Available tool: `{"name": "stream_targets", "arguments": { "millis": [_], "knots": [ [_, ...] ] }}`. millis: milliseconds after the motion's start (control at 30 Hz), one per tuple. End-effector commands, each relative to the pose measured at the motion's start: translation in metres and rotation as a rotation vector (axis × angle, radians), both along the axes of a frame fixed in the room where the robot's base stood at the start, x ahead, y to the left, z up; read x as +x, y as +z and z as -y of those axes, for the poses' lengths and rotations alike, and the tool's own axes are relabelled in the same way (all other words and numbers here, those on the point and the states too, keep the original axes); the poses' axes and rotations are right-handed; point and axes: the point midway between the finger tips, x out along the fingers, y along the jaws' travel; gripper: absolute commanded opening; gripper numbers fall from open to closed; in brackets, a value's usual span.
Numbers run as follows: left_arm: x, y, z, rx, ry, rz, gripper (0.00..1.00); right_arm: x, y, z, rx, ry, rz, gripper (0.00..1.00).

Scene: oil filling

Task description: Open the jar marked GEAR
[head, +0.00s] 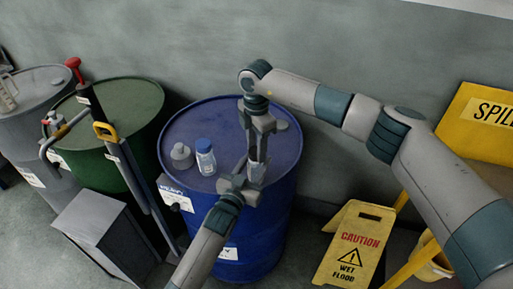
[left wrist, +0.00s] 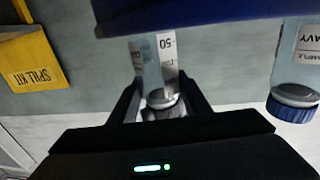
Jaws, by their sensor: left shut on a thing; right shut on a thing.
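A clear jar (head: 258,150) is between my two grippers near the right side of the blue drum's top. My left gripper (head: 242,181) is shut on it low down, and its dark fingers (left wrist: 160,100) also show in the left wrist view. There the held jar (left wrist: 150,55) has a white label strip reading "50" and a grey end. My right gripper (head: 259,128) points down from above and is shut at the jar's upper end. The word GEAR is not readable. Whether the lid is apart from the jar cannot be told.
A clear jar with a blue cap (head: 206,160) and a grey container (head: 181,156) stand on the blue drum (head: 250,231). A green drum (head: 135,97), a grey cabinet (head: 103,236) and a pump are left. A yellow caution sign (head: 350,245) and spill kit (head: 480,125) are right.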

Motion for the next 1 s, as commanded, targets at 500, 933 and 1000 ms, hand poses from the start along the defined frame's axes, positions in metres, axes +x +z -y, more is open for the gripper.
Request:
{"name": "stream_targets", "arguments": {
  "millis": [500, 933, 1000],
  "knots": [
    [0.0000, -0.0006, -0.0002, 0.000, 0.000, -0.001, 0.00, 0.0004, 0.0008, 0.0001, 0.000, 0.812, 0.000, 0.09],
    [0.0000, -0.0006, -0.0002, 0.000, 0.000, -0.001, 0.00, 0.0008, 0.0011, 0.0001, -0.001, 1.483, -0.001, 0.09],
    [0.0000, -0.0006, -0.0002, 0.000, 0.000, -0.001, 0.00, 0.0008, 0.0013, 0.0002, -0.002, 1.593, 0.000, 0.09]
  ]
}}
